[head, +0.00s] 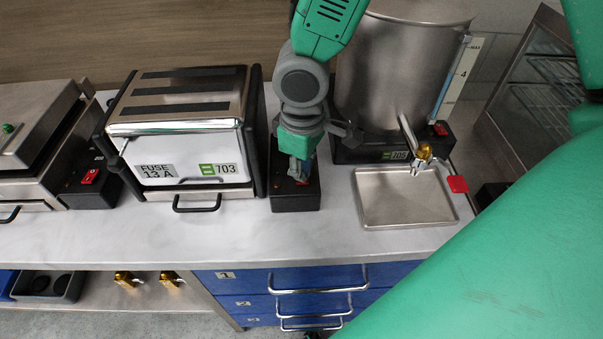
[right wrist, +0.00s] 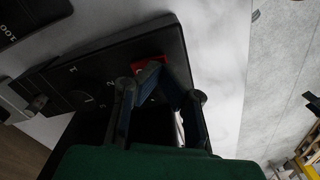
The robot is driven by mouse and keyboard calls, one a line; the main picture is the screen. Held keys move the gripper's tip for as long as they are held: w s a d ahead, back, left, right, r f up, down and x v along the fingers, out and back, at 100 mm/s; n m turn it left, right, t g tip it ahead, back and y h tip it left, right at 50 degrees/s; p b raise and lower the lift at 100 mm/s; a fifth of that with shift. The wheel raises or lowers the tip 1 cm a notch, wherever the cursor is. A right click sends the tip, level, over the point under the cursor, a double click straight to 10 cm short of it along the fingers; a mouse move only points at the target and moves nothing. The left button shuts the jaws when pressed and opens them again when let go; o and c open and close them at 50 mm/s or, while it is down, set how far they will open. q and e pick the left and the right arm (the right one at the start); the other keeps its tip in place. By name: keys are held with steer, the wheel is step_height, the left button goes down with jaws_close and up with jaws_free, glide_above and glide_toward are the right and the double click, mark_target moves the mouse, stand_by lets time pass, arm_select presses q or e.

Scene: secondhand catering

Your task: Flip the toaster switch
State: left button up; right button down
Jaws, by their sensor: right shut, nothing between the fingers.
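The toaster (head: 185,135) is a steel box with dark slots on top and a white front marked 703. Its black control box (head: 296,200) stands at its right side; it also shows in the right wrist view (right wrist: 85,75). A red switch (right wrist: 148,63) sits near the end of that box, partly covered by my fingers. My right gripper (head: 301,175) points down over the box. In the right wrist view my right gripper (right wrist: 158,76) is shut and empty, its tips at the red switch. I cannot tell whether they touch it or which way the switch is set. My left gripper is out of view.
A steel urn (head: 385,75) marked 705 stands right of the gripper, with a brass tap (head: 424,151) over a drip tray (head: 405,197). Another appliance (head: 35,150) with a red switch (head: 90,177) is at the left. The white counter front (head: 120,235) is clear.

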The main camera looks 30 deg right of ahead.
steer(key=shift+f+b, duration=0.3)
steer(key=shift+f, duration=0.15)
stand_by(0.3)
step_height(320, 180, up, 7)
steer(key=p, duration=0.7)
stand_by(0.4)
